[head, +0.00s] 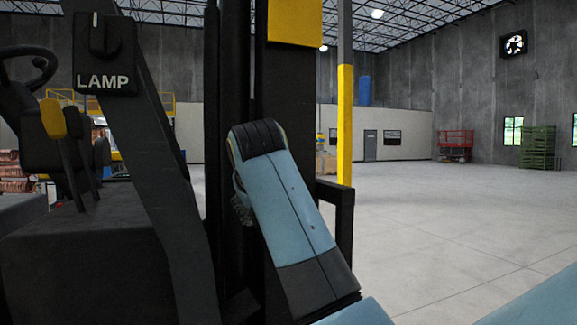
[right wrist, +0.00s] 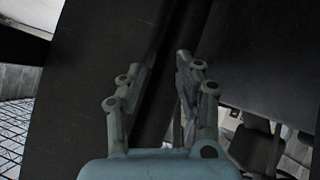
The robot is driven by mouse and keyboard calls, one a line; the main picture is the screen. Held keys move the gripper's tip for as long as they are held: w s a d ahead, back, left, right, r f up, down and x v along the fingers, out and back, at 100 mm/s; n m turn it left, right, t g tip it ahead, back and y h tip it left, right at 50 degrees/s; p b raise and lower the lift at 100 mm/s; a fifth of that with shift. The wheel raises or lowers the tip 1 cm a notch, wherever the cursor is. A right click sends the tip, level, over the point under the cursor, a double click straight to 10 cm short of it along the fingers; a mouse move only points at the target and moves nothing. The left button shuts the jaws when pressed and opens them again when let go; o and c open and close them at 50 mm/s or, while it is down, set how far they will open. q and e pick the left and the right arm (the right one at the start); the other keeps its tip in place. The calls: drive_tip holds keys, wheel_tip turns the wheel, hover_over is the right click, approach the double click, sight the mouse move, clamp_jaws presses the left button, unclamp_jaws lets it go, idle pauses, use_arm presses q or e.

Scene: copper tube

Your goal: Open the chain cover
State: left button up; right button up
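A black forklift mast (head: 232,70) stands upright close in front of me in the head view. I cannot tell for certain which dark panel is the chain cover. A broad dark panel (right wrist: 85,75) fills the left and middle of the right wrist view, behind the fingers. My right gripper (head: 242,207) is mostly hidden behind its blue and black arm, beside the mast. In the right wrist view it (right wrist: 166,62) has its two fingers apart with nothing seen between them; contact with the dark surface cannot be told. My left gripper is not in view.
A black switch box marked LAMP (head: 105,55) sits on a slanted black post at the left. A steering wheel (head: 28,65) is behind it. A yellow and grey pole (head: 345,120) stands right of the mast. The floor (head: 450,215) to the right is clear.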

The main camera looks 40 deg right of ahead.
wheel_tip(320, 180, up, 25)
drive_tip(key=s+m+t+h+p, duration=0.1)
drive_tip(key=s+m+t+p, duration=0.1)
drive_tip(key=s+t+p, duration=0.15)
drive_tip(key=s+r+m+t+h+p, duration=0.1)
drive_tip(key=s+r+t+p, duration=0.3)
drive_tip(key=r, duration=0.9)
drive_tip(key=s+r+m+g+h+p, duration=0.1)
drive_tip(key=s+r+m+p, duration=0.1)
drive_tip(key=s+r, duration=0.75)
drive_tip(key=p+x, duration=0.1)
drive_tip(key=x, duration=0.3)
drive_tip(key=r+p+x, duration=0.1)
drive_tip(key=x, duration=0.4)
drive_tip(key=a+r+p+x, duration=0.1)
drive_tip(key=x, duration=0.3)
drive_tip(key=shift+w+r, duration=0.1)
drive_tip(key=shift+w, duration=0.4)
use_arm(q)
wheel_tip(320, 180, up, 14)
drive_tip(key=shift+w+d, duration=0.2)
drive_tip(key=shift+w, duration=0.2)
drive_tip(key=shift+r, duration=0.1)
use_arm(e)
clamp_jaws()
